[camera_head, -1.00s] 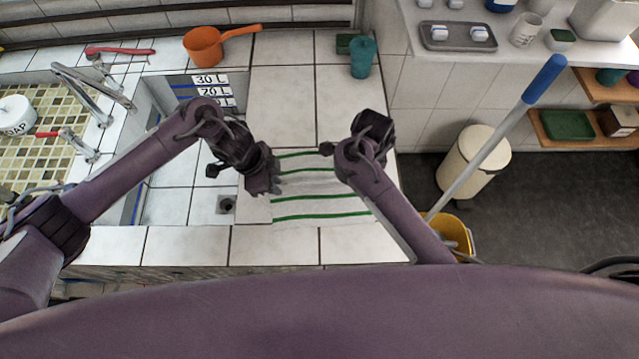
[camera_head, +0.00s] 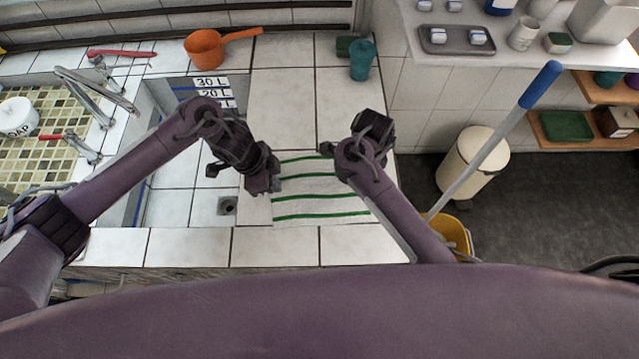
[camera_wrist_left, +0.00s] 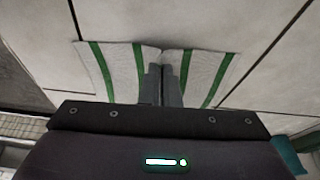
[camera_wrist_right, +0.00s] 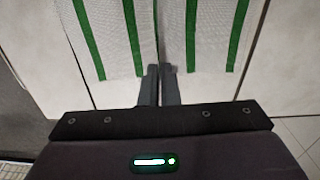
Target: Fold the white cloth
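The white cloth (camera_head: 315,205) with green stripes lies on the white tiled counter, right of the sink. My left gripper (camera_head: 275,187) is at its left edge. In the left wrist view, my left gripper's fingers (camera_wrist_left: 163,72) are close together, with the cloth (camera_wrist_left: 120,65) drawn into a crease between them. My right gripper (camera_head: 342,165) is at the cloth's right edge, partly hidden by its own wrist. In the right wrist view, my right gripper's fingers (camera_wrist_right: 160,72) are together at the edge of the cloth (camera_wrist_right: 107,35), where a crease runs away from them.
The sink basin (camera_head: 175,185) opens left of the cloth. An orange dipper (camera_head: 205,48) and a teal cup (camera_head: 362,60) stand at the back. A blue-tipped mop handle (camera_head: 500,130) leans from a yellow bucket (camera_head: 452,232) at right, near a cream bin (camera_head: 472,160).

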